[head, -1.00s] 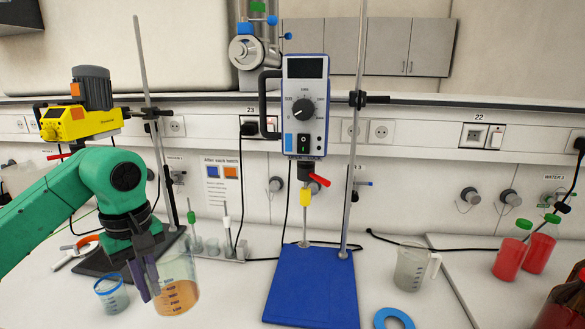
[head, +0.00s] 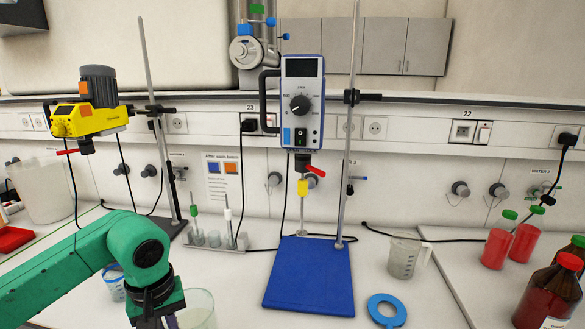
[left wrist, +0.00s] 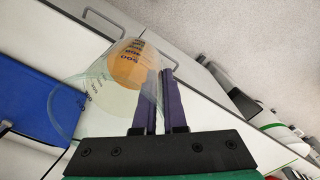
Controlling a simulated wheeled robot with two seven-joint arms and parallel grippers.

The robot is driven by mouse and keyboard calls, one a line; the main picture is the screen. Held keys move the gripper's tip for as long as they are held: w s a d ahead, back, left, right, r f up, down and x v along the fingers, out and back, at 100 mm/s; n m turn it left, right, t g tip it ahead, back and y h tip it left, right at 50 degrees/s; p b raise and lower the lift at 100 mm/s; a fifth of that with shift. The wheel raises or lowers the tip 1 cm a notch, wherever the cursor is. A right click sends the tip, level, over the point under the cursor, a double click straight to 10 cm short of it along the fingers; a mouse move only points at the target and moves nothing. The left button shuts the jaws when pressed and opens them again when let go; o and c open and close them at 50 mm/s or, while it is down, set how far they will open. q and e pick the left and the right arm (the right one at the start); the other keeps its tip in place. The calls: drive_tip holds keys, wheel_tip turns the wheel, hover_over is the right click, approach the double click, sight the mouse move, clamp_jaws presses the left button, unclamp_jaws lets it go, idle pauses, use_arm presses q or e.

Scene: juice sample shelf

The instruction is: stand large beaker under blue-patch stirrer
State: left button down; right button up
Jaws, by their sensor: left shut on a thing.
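The blue-patch stirrer (head: 302,105) is a white and blue motor unit with a dial and a small blue patch, on a metal stand at the centre. Its shaft with a yellow collar (head: 303,187) reaches down over a blue base plate (head: 312,285), which is empty. The large clear beaker (head: 199,310) holds orange liquid, seen in the left wrist view (left wrist: 118,82). My left gripper (left wrist: 156,100) is shut on its wall, left of the blue plate; in the head view the fingers are mostly cut off by the bottom edge. My right gripper is out of view.
A yellow stirrer (head: 92,112) with an orange patch stands at left. A small blue-rimmed beaker (head: 114,282) is partly behind my arm. A rack (head: 215,240) stands behind.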

use_arm(q)
drive_tip(key=s+d+f+m, duration=0.2)
drive_tip(key=f+m, duration=0.1)
drive_tip(key=f, duration=0.3)
drive_tip(key=s+d+f+m, duration=0.2)
drive_tip(key=d+f+m, duration=0.1)
drive_tip(key=f, duration=0.4)
drive_tip(key=shift+a, duration=0.1)
